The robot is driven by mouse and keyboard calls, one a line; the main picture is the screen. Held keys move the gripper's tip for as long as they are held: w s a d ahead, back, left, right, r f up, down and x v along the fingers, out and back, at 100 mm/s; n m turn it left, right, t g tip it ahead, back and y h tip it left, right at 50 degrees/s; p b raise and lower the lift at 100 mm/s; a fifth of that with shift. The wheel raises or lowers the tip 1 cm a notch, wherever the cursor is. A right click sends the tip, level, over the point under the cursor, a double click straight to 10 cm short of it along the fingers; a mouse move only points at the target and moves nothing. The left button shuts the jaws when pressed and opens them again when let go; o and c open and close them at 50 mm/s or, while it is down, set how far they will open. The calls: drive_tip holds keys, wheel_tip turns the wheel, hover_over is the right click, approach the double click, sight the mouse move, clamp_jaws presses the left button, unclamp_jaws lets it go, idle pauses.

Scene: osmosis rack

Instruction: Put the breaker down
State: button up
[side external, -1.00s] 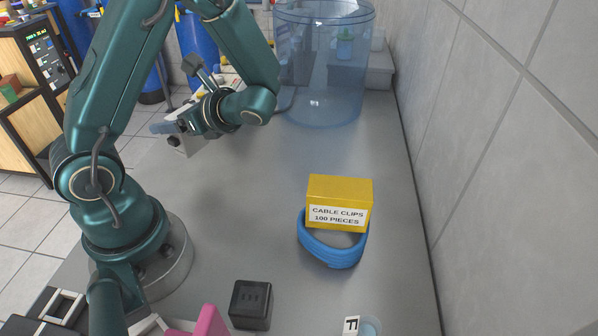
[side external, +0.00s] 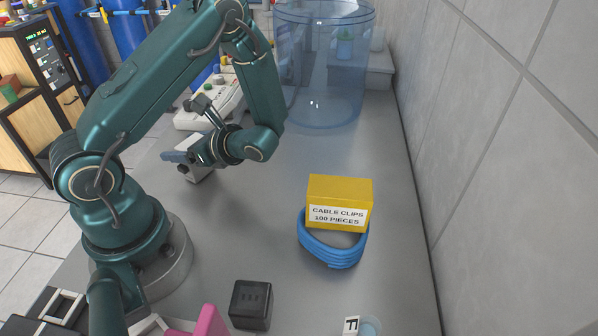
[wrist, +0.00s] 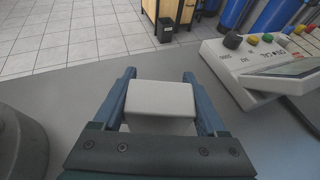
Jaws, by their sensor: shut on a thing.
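My gripper (side external: 180,158) is shut on the breaker, a pale grey-white block (wrist: 160,99). In the wrist view the breaker sits between the two blue fingers of my gripper (wrist: 160,92), one on each side.
A control box with coloured buttons (side external: 222,100) stands behind my gripper; it also shows at right in the wrist view (wrist: 240,72). A yellow cable clips box (side external: 340,190) and blue cable coil (side external: 330,252) lie to the right. Bench between is clear.

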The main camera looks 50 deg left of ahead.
drive_tip(key=shift+f, duration=0.1)
drive_tip(key=o, duration=1.4)
drive_tip(key=shift+w+d+r, duration=0.2)
drive_tip(key=shift+d+r, duration=0.05)
drive_tip(key=shift+d, duration=0.05)
drive_tip(key=d+r+n+t+h, duration=0.5)
drive_tip(key=d+r+n+h, duration=0.1)
drive_tip(key=d, duration=0.4)
drive_tip(key=w+d+r+n+t+h, duration=0.1)
drive_tip(key=d+r+n+t+h, duration=0.4)
drive_tip(key=d, duration=0.5)
drive_tip(key=shift+d+r+n+t+h, duration=0.25)
drive_tip(key=shift+r+n+h, duration=0.45)
drive_tip(key=shift+n, duration=0.5)
